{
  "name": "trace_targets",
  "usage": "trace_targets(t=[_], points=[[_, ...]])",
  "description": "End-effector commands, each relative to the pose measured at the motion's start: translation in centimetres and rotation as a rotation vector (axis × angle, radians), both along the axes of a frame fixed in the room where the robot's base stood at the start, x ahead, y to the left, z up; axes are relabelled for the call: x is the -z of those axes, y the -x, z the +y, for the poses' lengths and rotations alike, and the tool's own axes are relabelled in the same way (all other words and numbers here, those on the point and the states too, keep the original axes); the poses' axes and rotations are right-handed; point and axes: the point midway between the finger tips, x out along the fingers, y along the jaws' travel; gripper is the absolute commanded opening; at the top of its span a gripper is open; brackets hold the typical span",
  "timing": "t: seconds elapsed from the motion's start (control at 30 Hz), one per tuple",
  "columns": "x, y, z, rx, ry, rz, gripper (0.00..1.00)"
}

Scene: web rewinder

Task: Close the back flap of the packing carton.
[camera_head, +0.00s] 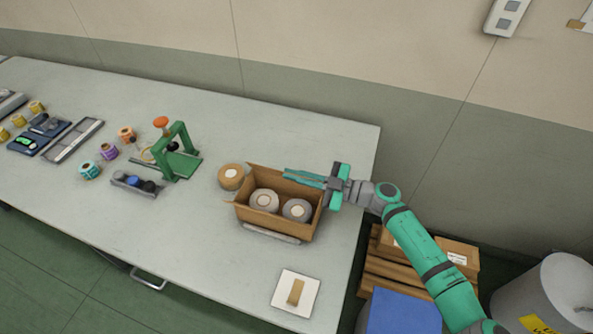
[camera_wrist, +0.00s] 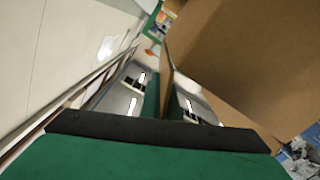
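The packing carton (camera_head: 272,225) is an open brown box near the table's right end, with two pale rolls (camera_head: 264,201) inside. A flap stands out at its left side. My gripper (camera_head: 287,174) reaches in from the right, its two green fingers lying along the carton's back edge. The back flap is largely hidden behind them in the head view. In the wrist view a thin brown panel (camera_wrist: 168,62) runs down between the fingers, and a large carton panel (camera_wrist: 245,60) fills the upper right. The fingers look slightly apart; contact with the panel is unclear.
A brown roll (camera_head: 231,176) stands just left of the carton. A green press (camera_head: 182,160) is further left. A white plate with a brown block (camera_head: 296,291) lies in front. Boxes (camera_head: 455,255) and a grey drum (camera_head: 550,300) stand off the table's right end.

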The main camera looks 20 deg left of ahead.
Motion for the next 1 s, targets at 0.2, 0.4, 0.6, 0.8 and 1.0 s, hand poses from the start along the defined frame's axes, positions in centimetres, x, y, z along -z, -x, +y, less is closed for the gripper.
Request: trace_targets(t=[0.2,0.4,0.6,0.8,1.0], points=[[0.5,1.0,0.0,0.001,0.004,-0.202,0.00],[1.1,1.6,0.0,0.001,0.011,-0.369,0.00],[1.6,2.0,0.1,0.000,0.016,-0.496,0.00],[1.9,2.3,0.1,0.000,0.019,-0.574,0.00],[2.1,2.4,0.1,0.000,0.020,-0.609,0.00]])
